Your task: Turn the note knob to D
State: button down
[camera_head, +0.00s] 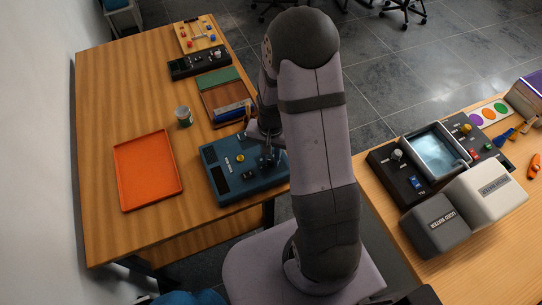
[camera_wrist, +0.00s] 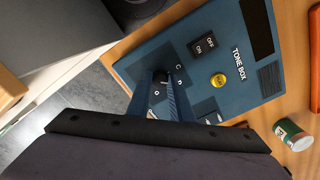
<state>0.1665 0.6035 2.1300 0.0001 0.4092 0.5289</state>
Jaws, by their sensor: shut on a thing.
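The blue tone box (camera_head: 217,174) lies on the left table. In the wrist view the tone box (camera_wrist: 220,48) shows its dark screen, an ON/OFF switch (camera_wrist: 203,45) and a yellow button (camera_wrist: 218,80). The dark note knob (camera_wrist: 160,76) is near the box's edge, with small white letters around it. C is readable; the other letters are small, and I cannot tell where the pointer is. My gripper (camera_wrist: 160,82) is shut on the knob, one finger on each side. In the head view my gripper (camera_head: 268,156) is over the box's right part, and my arm hides the knob.
An orange tray (camera_head: 148,170) lies left of the box. A small can (camera_head: 183,116) and a wooden case (camera_head: 226,98) stand behind it. A black device (camera_head: 199,62) is farther back. The right table holds a water bath (camera_head: 437,152) and two lidded blocks.

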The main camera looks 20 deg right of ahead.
aim_at(271, 160)
jog(key=shift+w+m, duration=0.1)
jog(key=shift+m, duration=0.4)
jog(key=c, duration=1.6)
grip_release()
jog(key=shift+r, duration=0.15)
jog(key=shift+r+b, duration=0.75)
jog(key=shift+r, duration=2.85)
